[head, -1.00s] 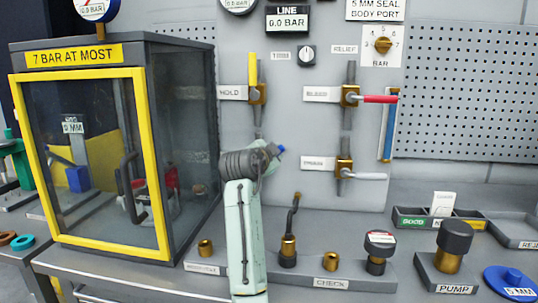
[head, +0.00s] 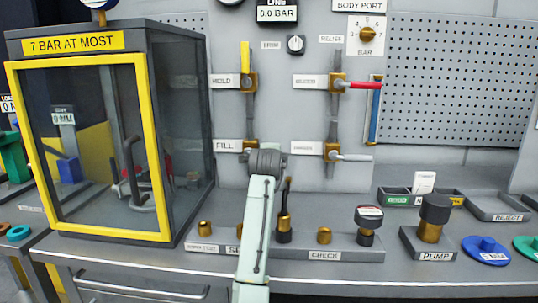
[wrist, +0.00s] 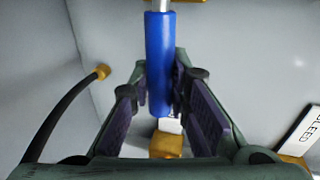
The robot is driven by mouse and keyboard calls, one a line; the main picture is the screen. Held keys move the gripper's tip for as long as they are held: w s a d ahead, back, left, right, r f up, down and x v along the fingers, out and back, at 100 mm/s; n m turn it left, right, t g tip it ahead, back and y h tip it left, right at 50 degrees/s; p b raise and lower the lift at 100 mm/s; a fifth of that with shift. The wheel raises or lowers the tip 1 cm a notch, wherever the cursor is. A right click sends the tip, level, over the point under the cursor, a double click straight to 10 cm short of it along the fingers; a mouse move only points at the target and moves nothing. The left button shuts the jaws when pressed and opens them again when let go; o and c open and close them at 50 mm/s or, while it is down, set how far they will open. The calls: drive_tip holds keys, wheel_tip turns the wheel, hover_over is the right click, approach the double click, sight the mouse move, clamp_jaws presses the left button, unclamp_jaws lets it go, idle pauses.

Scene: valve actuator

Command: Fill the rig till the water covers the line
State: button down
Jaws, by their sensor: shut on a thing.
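My gripper (wrist: 165,110) is shut on a blue lever handle (wrist: 160,65), which lies lengthwise between the two fingers in the wrist view. In the head view my gripper (head: 266,162) is in front of the panel beside the valve (head: 250,146) labelled FILL and hides that valve's handle. To the right, a narrow upright sight strip (head: 375,110) shows blue over much of its length. The line and exact water level are too small to make out. The LINE display (head: 277,14) reads 0.0 BAR.
Above the FILL valve is the HOLD valve with a yellow handle (head: 245,56). A red-handled valve (head: 338,85) and a white-handled valve (head: 335,152) are to the right. The yellow-framed cabinet (head: 160,150) stands shut at left. Fittings and a PUMP piece (head: 432,215) stand on the bench below.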

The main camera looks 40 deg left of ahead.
drive_tip(key=shift+f, duration=0.25)
drive_tip(key=c, duration=1.5)
unclamp_jaws()
drive_tip(key=shift+r, duration=0.1)
drive_tip(key=v, duration=1.2)
